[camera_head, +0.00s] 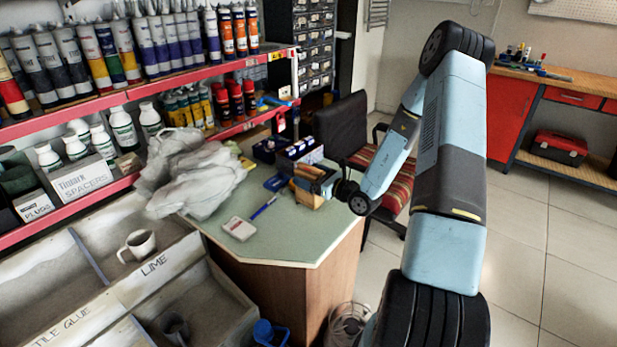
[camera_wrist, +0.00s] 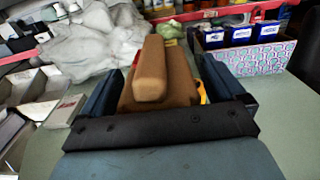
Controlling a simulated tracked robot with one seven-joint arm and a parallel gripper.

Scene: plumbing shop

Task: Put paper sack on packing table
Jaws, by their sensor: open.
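A brown, block-like thing that looks like the paper sack (camera_head: 307,196) is at the back right of a green-topped table (camera_head: 275,235). In the wrist view the sack (camera_wrist: 165,75) has a narrow raised fold along its top. My gripper (camera_head: 322,184) reaches it from the right. In the wrist view my gripper (camera_wrist: 168,88) is open, with one dark blue finger on each side of the sack. I cannot tell whether either finger touches it. The sack's underside is hidden. Which surface is the packing table is not marked; a red workbench (camera_head: 540,80) with a wooden top stands at the back right.
Blue-and-white boxes (camera_wrist: 240,35) stand in a patterned tray (camera_wrist: 260,60) close right of my gripper. A chair (camera_head: 345,125) stands behind. The table's front is clear.

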